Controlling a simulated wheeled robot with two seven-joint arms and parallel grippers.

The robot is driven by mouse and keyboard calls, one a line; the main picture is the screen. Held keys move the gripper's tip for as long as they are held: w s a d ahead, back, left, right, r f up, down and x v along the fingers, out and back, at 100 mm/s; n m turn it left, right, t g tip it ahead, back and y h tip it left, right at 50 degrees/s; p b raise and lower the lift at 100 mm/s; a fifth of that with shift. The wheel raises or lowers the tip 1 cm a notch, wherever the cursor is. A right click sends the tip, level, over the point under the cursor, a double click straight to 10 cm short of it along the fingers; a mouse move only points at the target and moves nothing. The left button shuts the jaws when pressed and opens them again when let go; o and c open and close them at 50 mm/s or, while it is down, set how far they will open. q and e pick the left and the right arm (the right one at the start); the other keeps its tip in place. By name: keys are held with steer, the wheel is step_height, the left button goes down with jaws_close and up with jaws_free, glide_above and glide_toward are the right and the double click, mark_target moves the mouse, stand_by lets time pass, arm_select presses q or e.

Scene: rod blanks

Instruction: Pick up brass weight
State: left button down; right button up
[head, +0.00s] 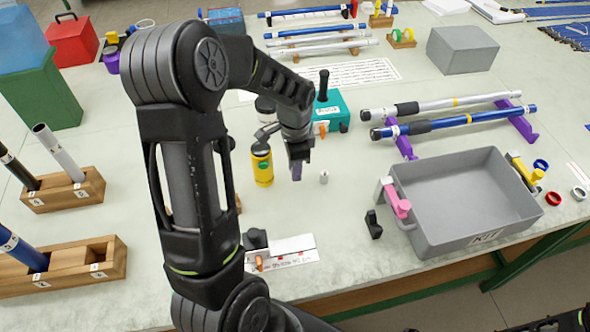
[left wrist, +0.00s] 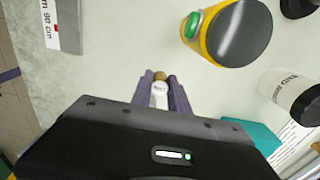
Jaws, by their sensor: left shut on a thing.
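My left gripper (head: 297,172) hangs over the table between the yellow can (head: 262,166) and a small silver cylinder (head: 323,177). In the left wrist view its purple fingers (left wrist: 165,94) are shut on a small piece with a brass-coloured end (left wrist: 160,76) and a white lettered label, which I take for the brass weight. In the head view the fingers hide this piece. I cannot tell whether it touches the table.
A grey kit tray (head: 465,205) stands at the right, with a pink-topped clamp (head: 397,203) by its left side. A teal box (head: 333,112) is behind the gripper. A white plate (head: 285,252) lies in front. Wooden blocks (head: 65,190) hold rods at the left.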

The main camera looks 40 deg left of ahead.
arm_select(q)
step_height(320, 180, up, 5)
steer(key=p, duration=0.2)
steer(key=shift+r+p, duration=0.2)
steer(key=shift+p, duration=0.2)
